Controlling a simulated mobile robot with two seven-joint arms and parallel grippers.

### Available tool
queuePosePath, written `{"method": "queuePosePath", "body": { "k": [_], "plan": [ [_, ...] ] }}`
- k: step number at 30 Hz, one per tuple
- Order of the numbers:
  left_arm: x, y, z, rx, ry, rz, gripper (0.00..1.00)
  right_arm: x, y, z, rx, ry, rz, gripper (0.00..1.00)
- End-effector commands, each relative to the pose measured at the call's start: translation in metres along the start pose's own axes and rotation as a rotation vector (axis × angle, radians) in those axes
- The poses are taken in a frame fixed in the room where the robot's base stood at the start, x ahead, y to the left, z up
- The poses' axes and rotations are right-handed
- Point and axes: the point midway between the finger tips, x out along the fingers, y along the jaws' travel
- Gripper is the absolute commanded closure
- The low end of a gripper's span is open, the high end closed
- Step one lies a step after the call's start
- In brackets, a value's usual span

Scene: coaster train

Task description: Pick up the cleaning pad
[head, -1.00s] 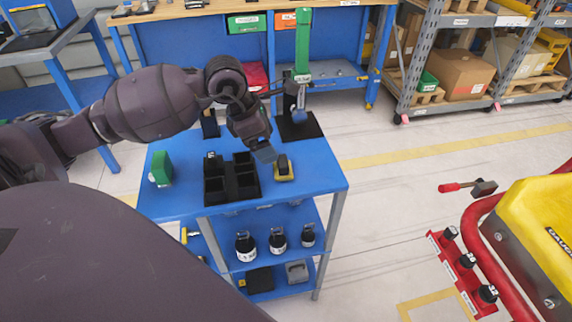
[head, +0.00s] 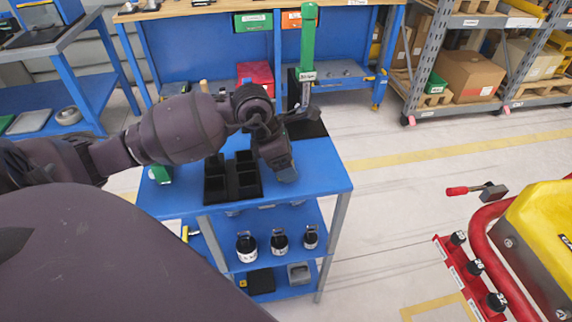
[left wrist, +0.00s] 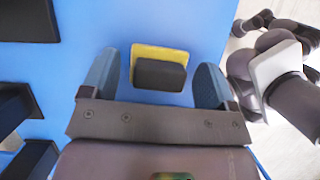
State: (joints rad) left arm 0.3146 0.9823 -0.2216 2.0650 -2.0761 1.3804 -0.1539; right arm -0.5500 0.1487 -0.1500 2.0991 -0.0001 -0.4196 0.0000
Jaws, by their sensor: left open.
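The cleaning pad (left wrist: 160,56) has a yellow base with a dark block on top. In the left wrist view it lies on the blue tabletop between the two blue fingers of my left gripper (left wrist: 155,82). The fingers are open, with a gap on each side of the pad. In the head view my left gripper (head: 286,172) is over the right part of the blue cart top and hides the pad. My right gripper is not in view.
A black divided tray (head: 232,180) stands left of my left gripper on the blue cart (head: 180,207). A green item (head: 160,175) is at the cart's left. A tall green-topped stand (head: 306,50) rises behind the gripper. Several black-topped weights (head: 279,241) sit on the lower shelf.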

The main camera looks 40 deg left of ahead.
Motion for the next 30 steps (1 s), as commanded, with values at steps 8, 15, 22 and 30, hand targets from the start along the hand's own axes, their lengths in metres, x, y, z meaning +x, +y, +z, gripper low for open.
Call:
{"method": "queuePosePath", "body": {
  "k": [8, 15, 22, 30],
  "plan": [
    [0.000, 0.000, 0.000, 0.000, 0.000, 0.000, 0.57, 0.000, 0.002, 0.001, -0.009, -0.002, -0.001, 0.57],
    [-0.001, 0.000, 0.000, 0.000, 0.000, 0.000, 0.61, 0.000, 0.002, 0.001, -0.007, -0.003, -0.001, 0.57],
    [-0.019, 0.001, 0.008, 0.002, -0.002, 0.003, 0.61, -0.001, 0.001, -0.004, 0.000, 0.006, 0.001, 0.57],
    [-0.078, 0.001, 0.033, 0.004, -0.005, 0.007, 0.61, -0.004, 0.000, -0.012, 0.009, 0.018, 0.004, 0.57]
  ]
}}
